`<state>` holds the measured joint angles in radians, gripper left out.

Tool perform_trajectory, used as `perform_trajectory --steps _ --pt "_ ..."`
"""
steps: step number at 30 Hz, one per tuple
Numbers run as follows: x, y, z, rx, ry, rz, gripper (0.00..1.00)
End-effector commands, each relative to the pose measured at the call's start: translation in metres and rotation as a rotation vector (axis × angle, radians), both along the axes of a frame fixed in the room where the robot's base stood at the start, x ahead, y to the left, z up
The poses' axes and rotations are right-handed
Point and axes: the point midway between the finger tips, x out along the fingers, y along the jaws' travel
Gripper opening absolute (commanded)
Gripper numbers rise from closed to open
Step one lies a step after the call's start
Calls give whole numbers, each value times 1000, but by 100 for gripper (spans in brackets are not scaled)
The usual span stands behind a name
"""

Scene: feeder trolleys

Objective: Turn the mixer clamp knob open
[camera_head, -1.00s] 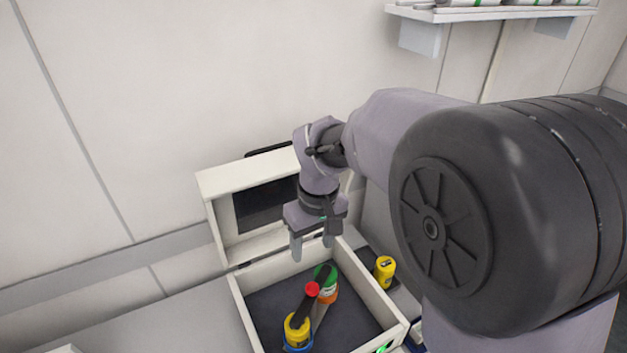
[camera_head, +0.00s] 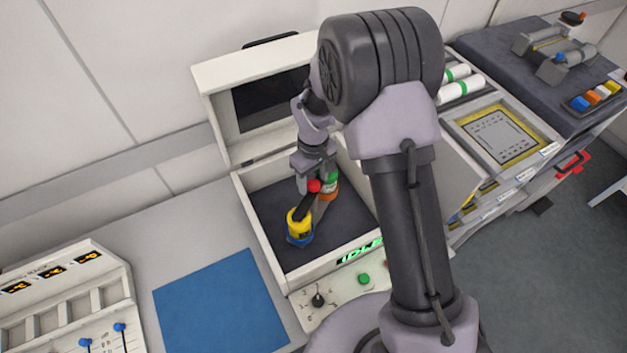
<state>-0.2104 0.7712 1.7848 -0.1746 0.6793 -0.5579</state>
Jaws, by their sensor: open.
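The mixer is a white box with its lid (camera_head: 215,80) standing open and a dark floor inside. In it, a dark clamp bar with a red knob (camera_head: 313,187) lies across a yellow and blue container (camera_head: 299,228) and a green and orange one (camera_head: 330,184). My gripper (camera_head: 317,183) points down into the mixer, open, with its fingers at the red knob. One finger shows just left of the knob. The other is hard to make out against the green container, and I cannot tell whether either touches the knob.
The mixer's front panel has a green display (camera_head: 359,252), a green button (camera_head: 364,279) and a black selector (camera_head: 318,300). A blue mat (camera_head: 221,305) lies bare at the left. Trolleys with white and green rolls (camera_head: 462,88) stand at the right.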

Motion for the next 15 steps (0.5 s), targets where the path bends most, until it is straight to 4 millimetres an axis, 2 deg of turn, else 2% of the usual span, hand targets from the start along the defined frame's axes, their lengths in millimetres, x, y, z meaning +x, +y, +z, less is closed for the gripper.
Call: perform_trajectory --steps 9,15 --pt "0 0 -3 0 0 0 54" --pt "0 0 -3 0 0 0 14"
